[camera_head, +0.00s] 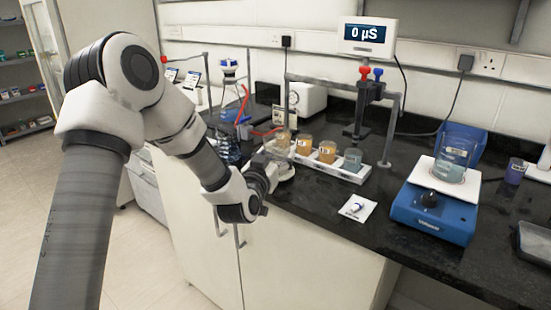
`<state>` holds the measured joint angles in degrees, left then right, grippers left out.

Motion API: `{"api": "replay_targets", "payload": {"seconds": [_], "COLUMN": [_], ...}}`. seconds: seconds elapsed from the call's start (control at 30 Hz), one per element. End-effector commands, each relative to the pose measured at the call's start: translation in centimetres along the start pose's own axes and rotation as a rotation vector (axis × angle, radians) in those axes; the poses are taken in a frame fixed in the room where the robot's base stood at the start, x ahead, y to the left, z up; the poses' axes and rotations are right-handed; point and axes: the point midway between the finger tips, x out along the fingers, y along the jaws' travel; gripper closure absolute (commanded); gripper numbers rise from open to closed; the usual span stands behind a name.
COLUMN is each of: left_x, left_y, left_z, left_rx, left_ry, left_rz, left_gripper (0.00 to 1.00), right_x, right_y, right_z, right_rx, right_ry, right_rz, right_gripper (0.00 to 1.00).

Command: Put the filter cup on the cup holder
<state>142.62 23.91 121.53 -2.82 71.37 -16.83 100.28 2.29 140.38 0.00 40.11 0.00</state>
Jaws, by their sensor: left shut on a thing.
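My left gripper (272,170) reaches over the front edge of the dark worktop, its fingers shut on a pale, round-looking thing (286,173). The gripper and wrist cover most of this thing; it may be the filter cup, but its shape is not clear. Just behind it a long white holder (340,173) bears a row of small cups. Amber cups (327,152) stand to the left and a grey-blue cup (352,160) at the right end. I cannot tell whether the held thing touches the holder or the worktop. My right gripper is not in view.
A dark clamp with red and blue knobs (365,92) stands on a metal frame behind the holder. A blue stirrer (433,213) with a glass beaker (452,158) stands to the right. A small white card (357,208) lies in front. A flask (227,150) stands left.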

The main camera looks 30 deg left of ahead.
Motion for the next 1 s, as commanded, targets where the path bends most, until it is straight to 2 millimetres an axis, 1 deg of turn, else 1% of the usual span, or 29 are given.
{"api": "replay_targets", "payload": {"seconds": [0.03, 0.07, 0.1, 0.4, 0.5, 0.57, 0.67, 0.77, 0.9, 0.93, 0.97, 1.0], "left_x": [0.0, 0.0, 0.0, 0.0, 0.0, -0.6, -2.5, -5.2, -9.4, -10.2, -10.2, -10.4], "left_y": [0.0, 0.0, 0.0, 0.0, 0.0, 0.0, 0.0, 0.0, 0.0, 0.0, 0.1, 0.0], "left_z": [0.3, 0.2, 0.2, 0.1, -0.4, -0.1, -0.1, -0.1, 0.0, -0.3, -1.2, -1.2], "left_rx": [0.000, 0.000, 0.000, 0.000, 0.000, -0.002, -0.003, -0.004, -0.005, -0.003, 0.003, 0.004], "left_ry": [0.000, 0.000, -0.001, 0.000, 0.001, -0.002, -0.003, -0.003, -0.003, -0.003, -0.008, -0.008], "left_rz": [0.000, 0.000, 0.000, 0.000, 0.000, 0.000, 0.001, 0.001, 0.001, 0.001, 0.000, -0.001], "left_gripper": [0.69, 0.22, 0.08, 0.08, 0.08, 0.08, 0.08, 0.08, 0.08, 0.08, 0.08, 0.08], "right_x": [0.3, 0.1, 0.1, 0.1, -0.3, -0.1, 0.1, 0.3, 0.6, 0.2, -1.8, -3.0], "right_y": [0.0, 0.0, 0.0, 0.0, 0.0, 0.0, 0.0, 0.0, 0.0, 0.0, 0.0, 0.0], "right_z": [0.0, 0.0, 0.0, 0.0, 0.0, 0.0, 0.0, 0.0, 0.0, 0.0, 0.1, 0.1], "right_rx": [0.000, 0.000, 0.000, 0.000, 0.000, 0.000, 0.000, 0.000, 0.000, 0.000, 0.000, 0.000], "right_ry": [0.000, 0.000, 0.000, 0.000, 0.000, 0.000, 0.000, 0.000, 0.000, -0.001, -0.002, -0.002], "right_rz": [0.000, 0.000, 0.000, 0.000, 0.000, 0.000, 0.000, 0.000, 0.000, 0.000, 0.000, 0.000], "right_gripper": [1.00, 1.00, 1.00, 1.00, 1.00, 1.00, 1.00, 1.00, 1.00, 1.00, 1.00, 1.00]}}
